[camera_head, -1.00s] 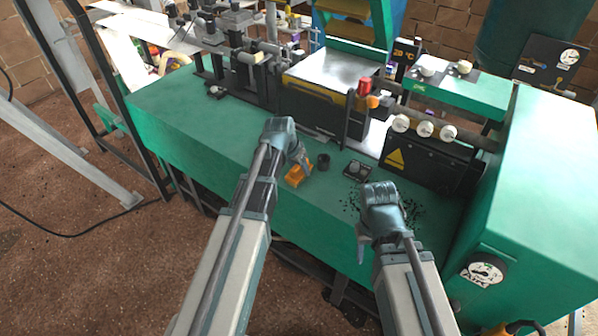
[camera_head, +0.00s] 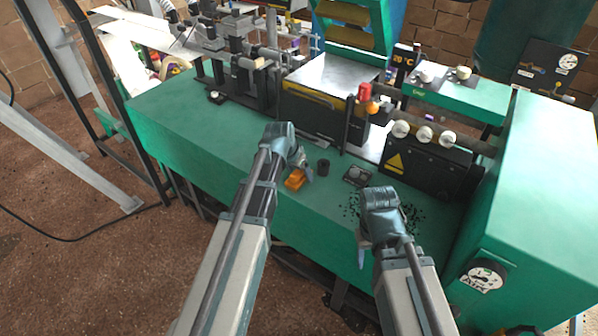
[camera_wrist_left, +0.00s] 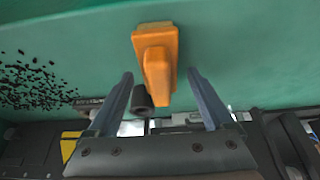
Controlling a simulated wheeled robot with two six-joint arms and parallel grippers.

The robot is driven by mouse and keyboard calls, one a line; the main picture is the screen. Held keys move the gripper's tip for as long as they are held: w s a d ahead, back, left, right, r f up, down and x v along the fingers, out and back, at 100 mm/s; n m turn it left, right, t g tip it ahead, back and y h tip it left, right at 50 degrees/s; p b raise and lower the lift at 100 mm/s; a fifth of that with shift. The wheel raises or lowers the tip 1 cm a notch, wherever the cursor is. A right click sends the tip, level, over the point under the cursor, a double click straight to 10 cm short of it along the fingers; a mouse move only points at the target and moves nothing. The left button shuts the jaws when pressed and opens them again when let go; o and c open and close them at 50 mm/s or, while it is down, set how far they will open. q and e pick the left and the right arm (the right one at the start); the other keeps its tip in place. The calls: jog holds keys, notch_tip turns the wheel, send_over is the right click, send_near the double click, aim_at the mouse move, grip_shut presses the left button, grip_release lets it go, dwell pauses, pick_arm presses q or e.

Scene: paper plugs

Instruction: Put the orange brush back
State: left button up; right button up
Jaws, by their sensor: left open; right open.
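The orange brush (camera_head: 295,180) lies on the green machine top (camera_head: 190,125). In the left wrist view the brush (camera_wrist_left: 156,62) shows as an orange block with a narrower raised part, lying ahead of and partly between the fingers. My left gripper (camera_head: 303,170) is open beside the brush, with a finger at its right; in the left wrist view the gripper (camera_wrist_left: 166,88) has a finger on each side, both apart from the brush. My right gripper (camera_head: 362,250) is open and empty near the front edge of the machine top, its fingers partly hidden by the wrist.
A dark round cup (camera_head: 323,167) stands right of the brush. A small dark tray (camera_head: 357,176) lies further right, near scattered black bits (camera_head: 412,214). Rollers and a machine block (camera_head: 432,165) stand behind.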

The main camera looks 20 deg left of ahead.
pick_arm(q)
jog(key=p+v, duration=1.1)
jog(key=v, duration=0.1)
jog(key=s+d+g+y, duration=0.1)
jog(key=s+d+g, duration=0.1)
jog(key=s+d, duration=0.5)
jog(key=s+d+f+g+y, duration=0.1)
jog(key=s+d+g+y, duration=0.1)
jog(key=s+d, duration=0.6)
jog(key=s, duration=0.4)
jog(key=shift+s+f+g, duration=0.3)
jog(key=shift+g, duration=0.1)
